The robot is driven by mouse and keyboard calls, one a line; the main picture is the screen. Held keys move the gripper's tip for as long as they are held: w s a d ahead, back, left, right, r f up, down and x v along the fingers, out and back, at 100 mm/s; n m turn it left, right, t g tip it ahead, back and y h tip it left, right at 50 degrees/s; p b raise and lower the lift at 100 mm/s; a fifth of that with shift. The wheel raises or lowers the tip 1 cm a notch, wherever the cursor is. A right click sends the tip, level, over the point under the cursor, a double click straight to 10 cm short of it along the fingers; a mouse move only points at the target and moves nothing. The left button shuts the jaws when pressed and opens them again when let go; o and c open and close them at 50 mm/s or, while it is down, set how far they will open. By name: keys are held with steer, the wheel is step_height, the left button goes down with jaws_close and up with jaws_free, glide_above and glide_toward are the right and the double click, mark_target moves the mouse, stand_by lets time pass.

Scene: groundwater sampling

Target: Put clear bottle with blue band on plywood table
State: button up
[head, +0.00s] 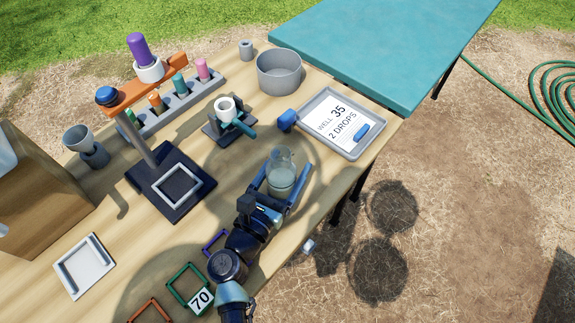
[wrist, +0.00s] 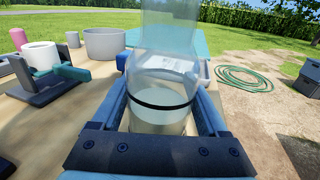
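A clear bottle (head: 283,178) with pale liquid stands upright between the fingers of my gripper (head: 283,190), near the right edge of the plywood table (head: 225,165). The wrist view shows the bottle (wrist: 160,112) close up with a thin dark band around it; it looks more black than blue. The blue fingers of my gripper (wrist: 162,115) lie along both sides of the bottle and appear to touch it. My gripper hides the bottle's base, so I cannot tell whether it touches the tabletop.
A tray with a "WELL 35, 2 DROPS" card (head: 340,122) and a grey bowl (head: 279,72) stand beyond the bottle. A small stand with a white cup (head: 228,108) and a dark-based stand (head: 170,186) are left. A teal table (head: 385,40) adjoins behind. Coloured frames (head: 188,284) lie nearer.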

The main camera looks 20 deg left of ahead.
mark_target(275, 190)
steer(key=shift+o, duration=1.4)
steer(key=shift+r, duration=0.2)
steer(key=s, duration=1)
steer(key=shift+s+a+f, duration=0.1)
steer(key=shift+s+a, duration=0.2)
steer(key=shift+a, duration=0.1)
steer(key=shift+s+a, duration=0.1)
steer(key=shift+s, duration=0.6)
